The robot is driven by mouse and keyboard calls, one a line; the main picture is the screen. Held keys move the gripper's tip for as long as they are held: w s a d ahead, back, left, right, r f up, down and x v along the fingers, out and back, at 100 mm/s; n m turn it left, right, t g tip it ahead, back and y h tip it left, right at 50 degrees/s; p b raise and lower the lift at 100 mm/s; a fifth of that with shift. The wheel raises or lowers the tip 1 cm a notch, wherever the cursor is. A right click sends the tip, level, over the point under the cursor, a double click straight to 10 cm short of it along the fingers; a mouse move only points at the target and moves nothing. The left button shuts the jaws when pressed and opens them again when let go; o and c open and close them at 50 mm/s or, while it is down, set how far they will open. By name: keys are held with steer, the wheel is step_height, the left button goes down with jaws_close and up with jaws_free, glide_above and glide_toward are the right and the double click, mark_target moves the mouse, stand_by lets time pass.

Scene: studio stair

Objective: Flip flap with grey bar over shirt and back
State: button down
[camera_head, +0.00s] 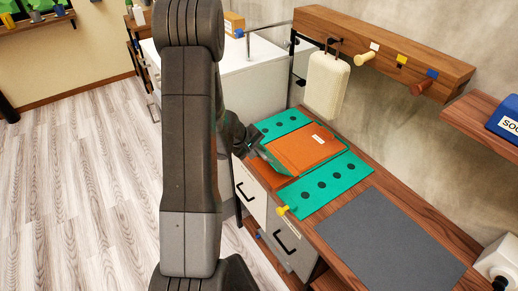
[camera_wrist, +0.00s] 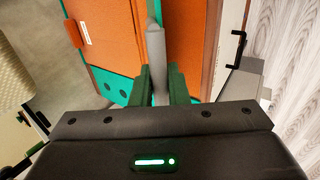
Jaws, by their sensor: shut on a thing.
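The teal folding board (camera_head: 325,195) lies on the wooden bench, with dark round holes in its side flaps. An orange shirt (camera_head: 303,146) with a small white label covers its middle; the shirt also shows in the wrist view (camera_wrist: 108,50). My gripper (camera_head: 259,150) is at the board's left edge, partly hidden behind my arm. In the wrist view my gripper (camera_wrist: 160,75) is shut on the grey bar (camera_wrist: 155,45), which points away between the fingers. The bar's flap is mostly hidden; I cannot tell how far it is tilted.
A yellow knob (camera_head: 283,210) sits at the board's near corner. A dark grey mat (camera_head: 390,245) lies to the right. Drawers (camera_head: 288,245) are below the bench.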

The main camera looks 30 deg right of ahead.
steer(key=shift+w+d+r+y+p, duration=0.1)
steer(key=shift+d+r+y+p, duration=0.3)
steer(key=shift+d+r+p, duration=0.4)
steer(key=shift+d+r+y+b, duration=0.35)
steer(key=shift+d+r+y, duration=0.05)
steer(key=shift+d+r, duration=0.2)
steer(key=shift+w+d+r+y+b, duration=0.15)
steer(key=shift+d+r+y, duration=0.2)
steer(key=shift+d, duration=0.25)
steer(key=shift+d+r+y+b, duration=0.15)
steer(key=shift+d+r+y, duration=0.15)
steer(key=shift+d, duration=0.3)
steer(key=c, duration=2.2)
jaws_free()
steer(key=shift+d+r+y, duration=0.25)
steer(key=shift+d+r, duration=0.05)
steer(key=shift+d, duration=0.25)
steer(key=c, duration=2.2)
jaws_free()
